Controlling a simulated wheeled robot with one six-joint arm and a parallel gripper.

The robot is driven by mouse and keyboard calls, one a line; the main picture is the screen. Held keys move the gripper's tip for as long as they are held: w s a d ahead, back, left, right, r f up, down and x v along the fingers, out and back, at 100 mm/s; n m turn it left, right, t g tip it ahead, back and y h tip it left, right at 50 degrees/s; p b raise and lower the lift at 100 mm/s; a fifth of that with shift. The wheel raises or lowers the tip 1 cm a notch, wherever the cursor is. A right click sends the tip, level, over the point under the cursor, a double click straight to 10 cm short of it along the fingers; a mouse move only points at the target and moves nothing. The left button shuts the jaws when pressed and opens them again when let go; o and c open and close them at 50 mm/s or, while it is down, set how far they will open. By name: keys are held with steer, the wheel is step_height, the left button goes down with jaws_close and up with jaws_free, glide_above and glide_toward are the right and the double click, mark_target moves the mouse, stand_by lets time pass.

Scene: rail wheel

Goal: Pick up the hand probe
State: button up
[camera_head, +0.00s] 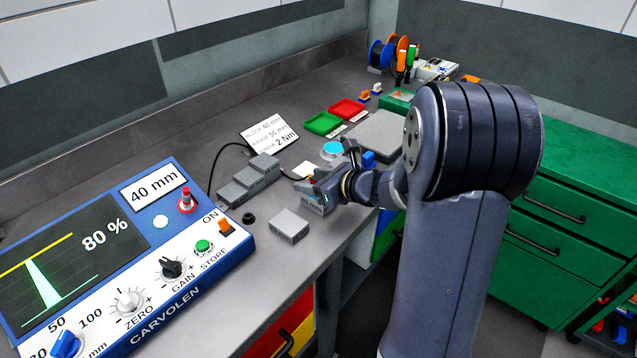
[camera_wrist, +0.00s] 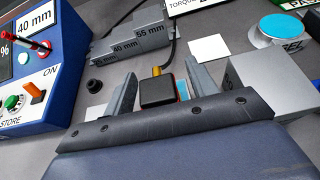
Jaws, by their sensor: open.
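A grey stepped block (camera_head: 250,180) stands left of my gripper, with a black knob-like piece (camera_head: 248,218) nearby. A grey block (camera_wrist: 270,85) sits close by the right finger. Another block (camera_head: 288,226) lies near the front edge. The blue instrument (camera_head: 125,260) fills the left.

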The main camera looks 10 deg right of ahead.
steer(key=shift+w, duration=0.1)
steer(key=c, duration=1.1)
